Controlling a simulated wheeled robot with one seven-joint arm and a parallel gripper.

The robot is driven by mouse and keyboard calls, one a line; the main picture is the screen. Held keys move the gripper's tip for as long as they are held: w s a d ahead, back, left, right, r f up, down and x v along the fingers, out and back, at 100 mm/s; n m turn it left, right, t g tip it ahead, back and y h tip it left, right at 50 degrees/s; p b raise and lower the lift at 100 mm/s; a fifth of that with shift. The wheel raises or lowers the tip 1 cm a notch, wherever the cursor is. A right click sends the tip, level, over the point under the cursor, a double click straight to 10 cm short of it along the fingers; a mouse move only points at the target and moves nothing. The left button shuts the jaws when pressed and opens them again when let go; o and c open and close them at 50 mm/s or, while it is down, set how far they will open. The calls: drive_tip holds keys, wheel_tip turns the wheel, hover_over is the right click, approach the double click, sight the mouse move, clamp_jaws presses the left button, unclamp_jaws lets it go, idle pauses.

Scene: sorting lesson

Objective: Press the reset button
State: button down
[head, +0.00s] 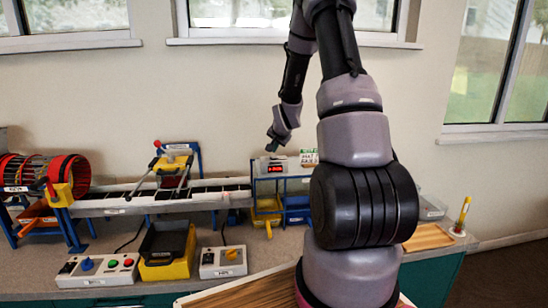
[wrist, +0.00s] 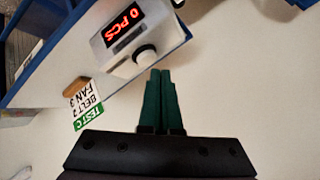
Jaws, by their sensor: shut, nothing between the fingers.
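A white counter box (wrist: 112,55) shows a red "0 PCS" display in the wrist view. A round white button (wrist: 146,54) sits on its face beside the display; I read no label on it, but it fits the reset button. The counter (head: 268,189) also shows small in the head view, at the right end of the conveyor. My gripper (wrist: 160,72) is shut and empty, its green fingertips close beside the button. I cannot tell whether they touch it. In the head view my gripper (head: 273,143) is just above the counter.
A card (wrist: 88,106) reading "TEST C, BELT 2 FAN 3" stands by the counter. A control box (head: 98,269) with a blue knob and coloured buttons and another control box (head: 223,262) lie at the front. A yellow and a blue bin sit under the counter's blue frame.

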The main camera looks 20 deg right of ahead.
sight(274, 157)
drive_tip(key=shift+r, duration=0.15)
drive_tip(key=shift+r, duration=2.45)
drive_tip(key=shift+r, duration=0.1)
drive_tip(key=s+a+r+n+y, duration=0.1)
drive_tip(key=s+a+r+n, duration=0.1)
drive_tip(key=s+a+r, duration=0.45)
drive_tip(key=s+a+r+n+g, duration=0.1)
drive_tip(key=s+a+r, duration=0.2)
drive_tip(key=s+r, duration=0.5)
drive_tip(key=s+a+r+n+y, duration=0.15)
drive_tip(key=s+a+r, duration=0.3)
drive_tip(key=s, duration=0.45)
drive_tip(key=s+a+r+n+y, duration=0.1)
drive_tip(key=s+a+r+n, duration=0.1)
drive_tip(key=s, duration=1)
drive_tip(key=shift+a+g, duration=0.4)
drive_tip(key=shift+a, duration=0.5)
drive_tip(key=shift+s, duration=0.1)
